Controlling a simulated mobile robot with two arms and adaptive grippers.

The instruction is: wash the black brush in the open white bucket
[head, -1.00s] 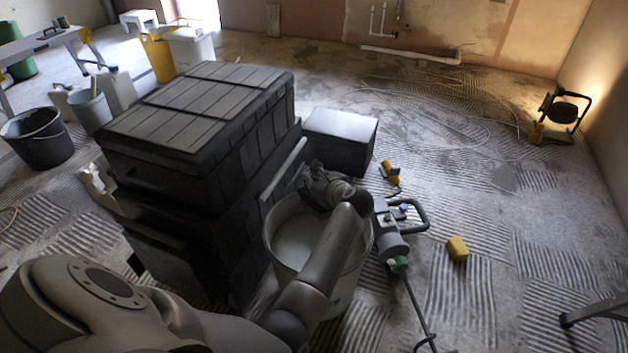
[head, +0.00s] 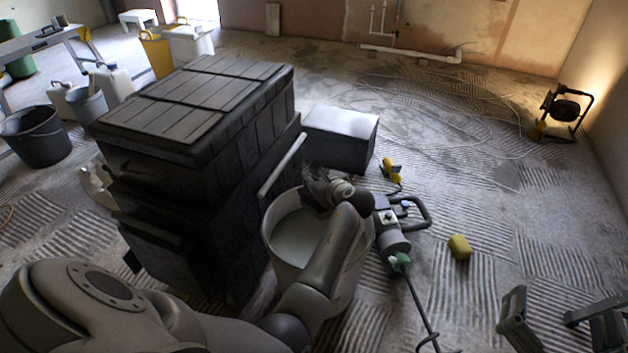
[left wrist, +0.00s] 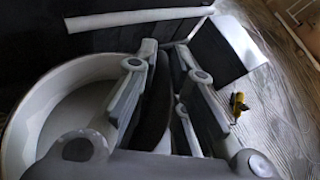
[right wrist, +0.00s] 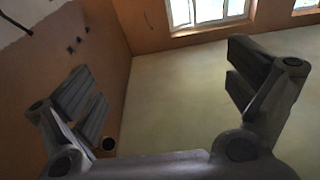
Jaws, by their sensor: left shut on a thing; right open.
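The open white bucket (head: 285,243) stands on the floor beside the black crate stack, with pale liquid or a pale bottom inside. Its rim shows at the left of the left wrist view (left wrist: 40,92). My left gripper (head: 320,188) is over the bucket's far side, partly hidden by my arm. In the left wrist view it is shut on a dark thing, apparently the black brush (left wrist: 157,105). The brush's lower end is hidden, so I cannot tell whether it touches the liquid. My right gripper (head: 556,312) is open and empty at the lower right.
Stacked black crates (head: 200,105) with a pale bar (head: 283,165) stand close left of the bucket. A mixer (head: 392,235) with a cable lies close right. A black box (head: 341,135) is behind.

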